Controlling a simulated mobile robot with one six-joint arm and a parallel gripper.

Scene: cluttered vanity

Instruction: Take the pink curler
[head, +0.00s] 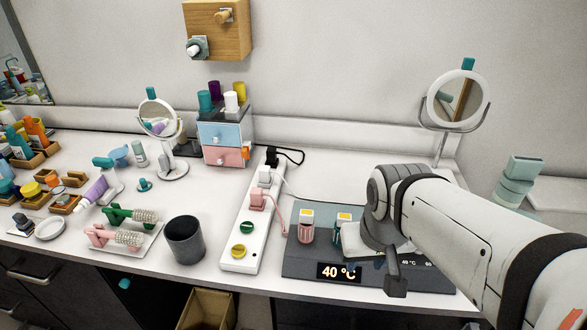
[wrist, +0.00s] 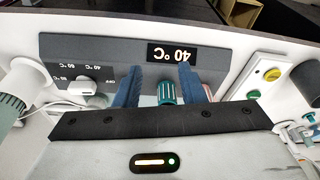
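A pinkish-red curler (head: 306,234) with a white and yellow top stands on the dark heating pad (head: 300,263). A teal curler (head: 337,233) stands to its right, partly hidden by my arm. My gripper (wrist: 160,88) is open over the pad. In the wrist view the ribbed teal curler (wrist: 168,94) shows between its two blue fingers, with gaps beside it. A sliver of the pinkish-red curler (wrist: 210,91) shows just outside the right finger. Another pink-handled item with a bristly roller (head: 101,236) lies on the white tray at left.
A white power strip (head: 238,260) with a pink plug (head: 257,198) and cords lies left of the pad. A dark cup (head: 185,240) stands further left. A green-handled roller (head: 118,214) shares the tray. A round mirror (head: 458,99) stands behind my arm.

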